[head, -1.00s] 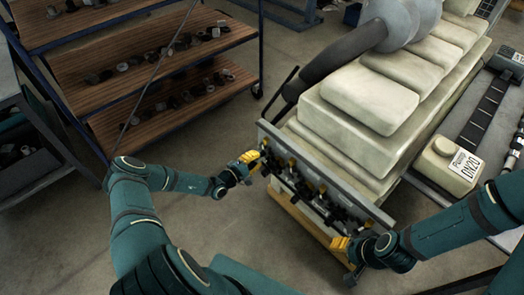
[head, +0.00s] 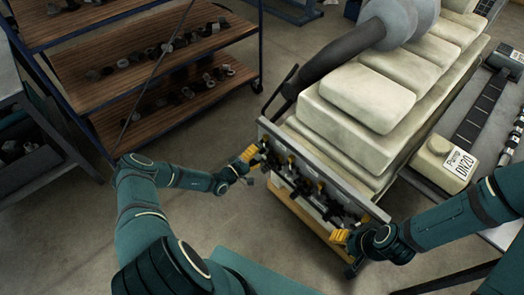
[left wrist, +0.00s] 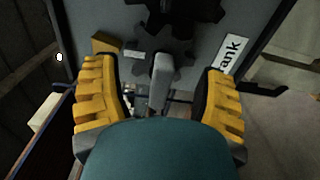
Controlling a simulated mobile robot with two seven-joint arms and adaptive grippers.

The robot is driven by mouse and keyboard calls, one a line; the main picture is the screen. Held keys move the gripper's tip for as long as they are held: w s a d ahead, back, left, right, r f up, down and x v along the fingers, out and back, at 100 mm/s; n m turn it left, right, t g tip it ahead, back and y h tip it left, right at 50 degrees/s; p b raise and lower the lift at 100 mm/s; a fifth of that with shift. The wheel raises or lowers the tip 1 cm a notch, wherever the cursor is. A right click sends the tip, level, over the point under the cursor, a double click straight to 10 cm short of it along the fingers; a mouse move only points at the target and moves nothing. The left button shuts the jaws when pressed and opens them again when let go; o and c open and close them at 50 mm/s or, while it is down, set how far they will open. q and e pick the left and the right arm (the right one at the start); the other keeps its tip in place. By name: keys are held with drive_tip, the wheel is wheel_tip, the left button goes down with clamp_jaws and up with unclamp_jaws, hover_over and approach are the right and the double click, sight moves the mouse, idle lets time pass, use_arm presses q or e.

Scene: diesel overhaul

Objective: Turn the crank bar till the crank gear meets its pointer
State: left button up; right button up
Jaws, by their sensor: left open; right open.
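In the left wrist view a grey bar (left wrist: 160,84), likely the crank bar, stands between the yellow fingers of my left gripper (left wrist: 160,108), which are open with a gap on each side. A dark toothed gear (left wrist: 165,50) is behind the bar, beside a white label (left wrist: 233,50) reading "rank". A tan block (left wrist: 106,42) is at the upper left; I cannot tell whether it is the pointer. In the head view my left gripper (head: 249,156) is at the left end of the engine's front panel (head: 345,195). My right gripper (head: 341,237) is open near its right end.
The engine (head: 345,110) with pale block-like covers fills the centre right. A shelf rack (head: 160,70) with small parts stands at the left. A container (head: 446,163) labelled "Pump DN20" is on the right bench. Bare floor (head: 215,120) lies between rack and engine.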

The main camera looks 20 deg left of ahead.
use_arm(q)
drive_tip(key=shift+s, duration=0.1)
drive_tip(key=p+v, duration=0.3)
drive_tip(key=v, duration=0.4)
idle(0.6)
